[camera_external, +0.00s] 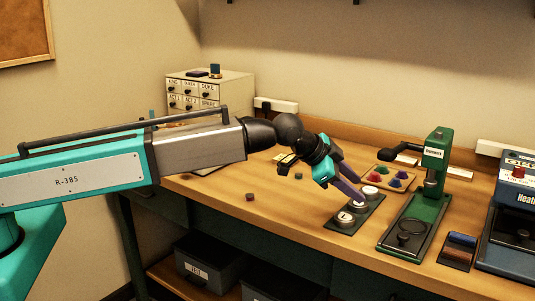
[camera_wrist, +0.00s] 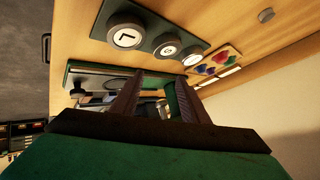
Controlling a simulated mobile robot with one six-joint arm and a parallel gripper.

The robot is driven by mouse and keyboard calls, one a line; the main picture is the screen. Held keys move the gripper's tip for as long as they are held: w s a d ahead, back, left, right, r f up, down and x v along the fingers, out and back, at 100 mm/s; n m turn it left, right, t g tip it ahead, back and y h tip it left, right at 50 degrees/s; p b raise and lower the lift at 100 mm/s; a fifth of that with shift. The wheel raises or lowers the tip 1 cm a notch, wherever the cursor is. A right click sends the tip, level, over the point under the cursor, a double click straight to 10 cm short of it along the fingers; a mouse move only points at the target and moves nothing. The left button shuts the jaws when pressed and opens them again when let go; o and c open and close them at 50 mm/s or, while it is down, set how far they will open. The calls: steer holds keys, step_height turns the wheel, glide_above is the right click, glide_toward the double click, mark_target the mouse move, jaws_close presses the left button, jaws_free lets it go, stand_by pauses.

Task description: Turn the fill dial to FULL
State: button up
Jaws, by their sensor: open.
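No mark reading FULL is legible, so I cannot tell which part is the fill dial. A dark strip (camera_external: 364,225) on the table carries a row of round grey-topped pieces; the front piece (camera_external: 345,217) bears a letter, and it shows in the wrist view as a disc marked L (camera_wrist: 125,36). My gripper (camera_external: 356,196) points down over the strip's middle, partly covering the pieces there; contact is unclear. In the wrist view my gripper (camera_wrist: 155,98) is open, with nothing seen held. A blue machine (camera_external: 515,215) at the right edge has a red knob (camera_external: 518,172).
A green press (camera_external: 433,160) stands right of the strip. A tray (camera_external: 372,178) of coloured pieces lies behind it. A small dark block (camera_external: 460,246) lies between the press and blue machine. A drawer cabinet (camera_external: 210,90) stands at the back left. The front left tabletop is mostly clear.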

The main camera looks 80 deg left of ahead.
steer(key=s+a+r+g+p, duration=0.1)
steer(key=s+a+r+g, duration=0.1)
steer(key=s+a, duration=0.6)
steer(key=s+a+r+g+y+p, duration=0.1)
steer(key=s+a+g, duration=0.15)
steer(key=a, duration=0.95)
steer(key=s+a+r+g+p, duration=0.1)
steer(key=s+a+r, duration=0.1)
steer(key=s+a, duration=0.55)
steer(key=s+a+r+g+h, duration=0.1)
steer(key=s+a+r, duration=0.1)
steer(key=s+a, duration=0.3)
steer(key=s+a+r+g+p, duration=0.1)
steer(key=s+a+r, duration=0.2)
steer(key=s, duration=0.9)
steer(key=s+a+r+m+g+h+p, duration=0.1)
steer(key=s+a+r+g, duration=0.1)
steer(key=s+a, duration=0.6)
steer(key=shift+s+a+r+h, duration=0.15)
steer(key=shift+a+r+h, duration=0.15)
steer(key=shift+a+r, duration=0.25)
steer(key=shift+a+f, duration=0.1)
steer(key=shift+f, duration=0.1)
steer(key=shift+f+p, duration=2)
steer(key=shift+f, duration=4.8)
